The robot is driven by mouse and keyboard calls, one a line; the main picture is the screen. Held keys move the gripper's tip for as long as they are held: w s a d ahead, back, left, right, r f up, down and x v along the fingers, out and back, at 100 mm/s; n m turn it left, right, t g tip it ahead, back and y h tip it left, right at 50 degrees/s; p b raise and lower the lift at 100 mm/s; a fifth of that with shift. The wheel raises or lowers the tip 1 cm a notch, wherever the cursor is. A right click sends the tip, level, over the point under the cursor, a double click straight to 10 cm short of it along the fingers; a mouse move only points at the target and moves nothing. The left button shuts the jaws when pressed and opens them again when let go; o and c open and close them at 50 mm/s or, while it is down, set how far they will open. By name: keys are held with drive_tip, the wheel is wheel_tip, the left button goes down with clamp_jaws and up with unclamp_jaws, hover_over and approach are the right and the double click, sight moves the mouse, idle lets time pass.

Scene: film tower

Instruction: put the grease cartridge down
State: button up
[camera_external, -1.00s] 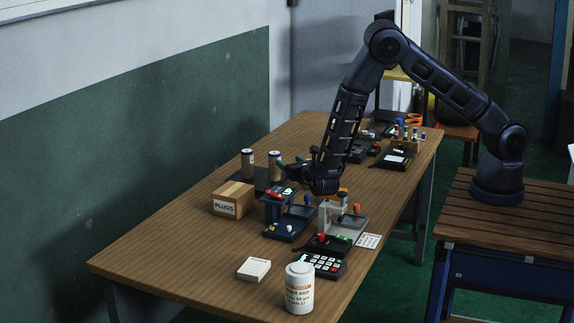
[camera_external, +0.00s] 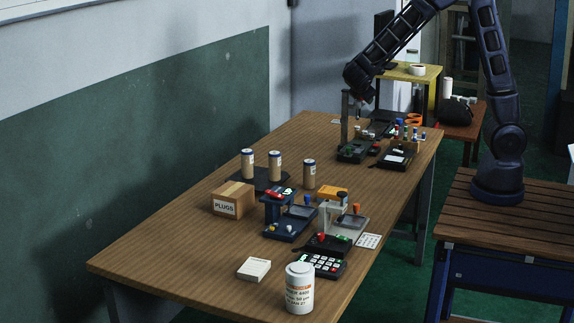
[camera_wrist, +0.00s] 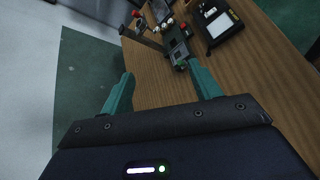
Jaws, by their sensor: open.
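Three alike tan cylinders with dark-and-white tops look like grease cartridges. One cartridge (camera_external: 309,173) stands upright and alone on the wooden table, right of a dark mat (camera_external: 268,188). A second (camera_external: 247,164) and a third (camera_external: 274,166) stand upright on or at that mat. My gripper (camera_external: 362,100) is raised over the far part of the table, well away from all three. In the wrist view my gripper (camera_wrist: 162,90) has its two teal fingers spread wide with nothing between them. No cartridge shows in the wrist view.
A PLUGS box (camera_external: 232,199), a blue fixture (camera_external: 288,216), a grey fixture (camera_external: 344,216), a keypad device (camera_external: 324,262) and a white jar (camera_external: 299,288) fill the nearer table. A dark post (camera_external: 344,118) on a device stands close to my gripper. The left front is clear.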

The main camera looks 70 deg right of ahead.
drive_tip(key=s+d+r+m+g+y, duration=0.1)
drive_tip(key=s+r+m+y, duration=0.2)
drive_tip(key=s, duration=0.5)
drive_tip(key=s+r+m+y, duration=0.2)
drive_tip(key=s+r+m, duration=0.15)
drive_tip(key=s, duration=0.35)
drive_tip(key=s+a+r+m+t+y, duration=0.1)
drive_tip(key=s+a+r+m+y, duration=0.1)
drive_tip(key=s, duration=0.5)
drive_tip(key=s+a+r+m+t+y, duration=0.2)
drive_tip(key=s+a+m+y, duration=0.2)
drive_tip(key=s, duration=0.3)
drive_tip(key=shift+y, duration=0.4)
